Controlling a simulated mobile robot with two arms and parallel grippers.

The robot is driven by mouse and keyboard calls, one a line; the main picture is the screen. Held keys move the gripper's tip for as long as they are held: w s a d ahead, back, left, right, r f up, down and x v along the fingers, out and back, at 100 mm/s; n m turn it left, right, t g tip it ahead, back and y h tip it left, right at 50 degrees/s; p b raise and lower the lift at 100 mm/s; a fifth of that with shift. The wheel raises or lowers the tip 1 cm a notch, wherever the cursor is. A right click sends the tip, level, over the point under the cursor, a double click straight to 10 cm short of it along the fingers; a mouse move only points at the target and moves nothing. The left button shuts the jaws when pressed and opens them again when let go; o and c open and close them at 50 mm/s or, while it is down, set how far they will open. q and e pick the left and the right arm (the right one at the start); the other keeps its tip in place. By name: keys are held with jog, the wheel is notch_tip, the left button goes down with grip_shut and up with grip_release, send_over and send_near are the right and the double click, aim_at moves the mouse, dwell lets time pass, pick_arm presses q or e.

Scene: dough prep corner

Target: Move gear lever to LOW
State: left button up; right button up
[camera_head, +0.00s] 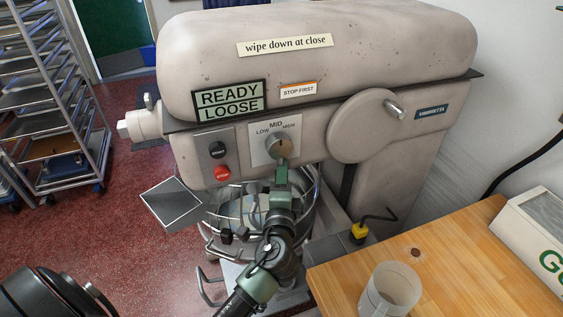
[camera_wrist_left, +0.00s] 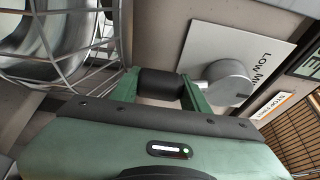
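The gear lever's round hub (camera_head: 279,147) sits on a white plate marked LOW, MID and HIGH on the mixer (camera_head: 320,60). In the left wrist view the grey hub (camera_wrist_left: 228,82) has a shaft leading to a black grip (camera_wrist_left: 160,85). My left gripper (camera_head: 282,172) is just below the hub in the head view. In the left wrist view its green fingers (camera_wrist_left: 160,92) stand at both ends of the black grip and appear to touch it. The fingers and grip hide the lever's end in the head view. My right gripper is not in view.
A wire bowl guard (camera_head: 225,210) is close below and left of my left gripper. A wooden table (camera_head: 470,270) with a clear cup (camera_head: 390,290) is at lower right. A tray rack (camera_head: 50,100) stands at left.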

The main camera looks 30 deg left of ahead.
pick_arm(q)
grip_shut()
jog(key=shift+w+d+f+n+b, duration=0.15)
jog(key=shift+w+d+n+b, duration=0.35)
jog(key=shift+b, duration=1.1)
jog(key=shift+w+n+t+b, duration=0.25)
jog(key=shift+n+b, duration=0.35)
jog(key=shift+b, duration=0.65)
jog(key=shift+d+r+y, duration=0.15)
jog(key=shift+r+y, duration=0.1)
jog(key=shift+y, duration=0.05)
jog(key=shift+f+b, duration=0.1)
jog(key=shift+b, duration=0.2)
jog(key=shift+w+d+n+b, duration=0.1)
jog(key=shift+n+b, duration=0.2)
jog(key=shift+b, duration=0.25)
jog(key=n+b, duration=0.1)
jog(key=b, duration=0.1)
jog(key=w+t+b, duration=0.1)
jog(key=b, duration=0.1)
jog(key=shift+d+r+n+y, duration=0.2)
jog(key=shift+d+n+y, duration=0.1)
jog(key=shift+d+n, duration=0.1)
jog(key=shift+d+r+b, duration=0.1)
jog(key=shift+r+b, duration=0.05)
jog(key=shift+b, duration=0.15)
